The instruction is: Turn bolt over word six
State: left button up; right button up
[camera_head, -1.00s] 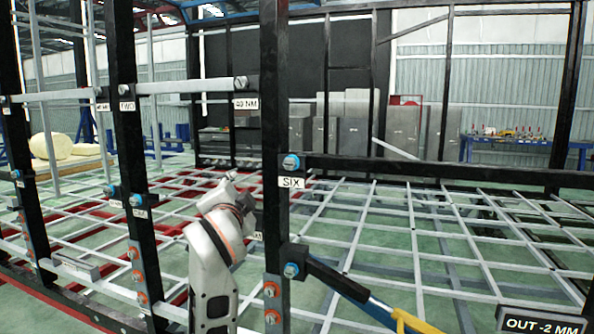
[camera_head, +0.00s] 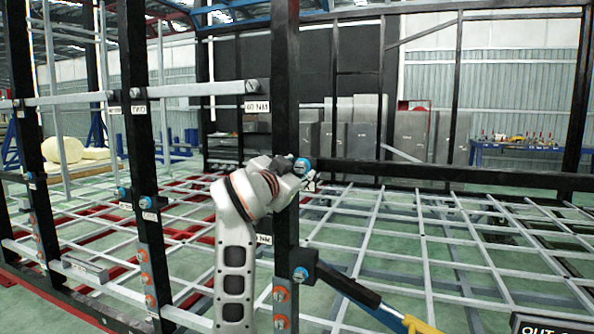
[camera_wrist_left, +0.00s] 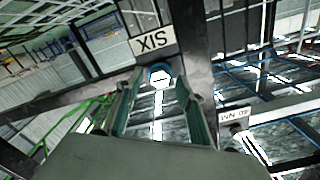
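The bolt over the word SIX is a blue-ringed bolt (camera_head: 302,165) on a black post. In the left wrist view its bright hex head (camera_wrist_left: 160,76) lies between the tips of my left gripper's fingers. The white SIX label (camera_wrist_left: 153,41) appears upside down there; in the head view my gripper mostly hides it. My left gripper (camera_head: 306,180) is at the post, just by the bolt. In the wrist view its fingers (camera_wrist_left: 158,90) are apart, one on each side of the bolt head; contact cannot be told. My right gripper is not in view.
Another blue bolt (camera_head: 300,273) sits lower on the same post, beside a black and blue diagonal strut (camera_head: 352,290). A horizontal black beam (camera_head: 440,174) runs right from the post. A grey bar (camera_head: 200,90) with a torque label ends left of the post.

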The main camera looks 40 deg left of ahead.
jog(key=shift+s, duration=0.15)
pick_arm(q)
grip_shut()
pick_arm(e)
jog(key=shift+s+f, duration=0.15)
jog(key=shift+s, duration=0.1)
pick_arm(q)
jog(key=shift+w, duration=0.1)
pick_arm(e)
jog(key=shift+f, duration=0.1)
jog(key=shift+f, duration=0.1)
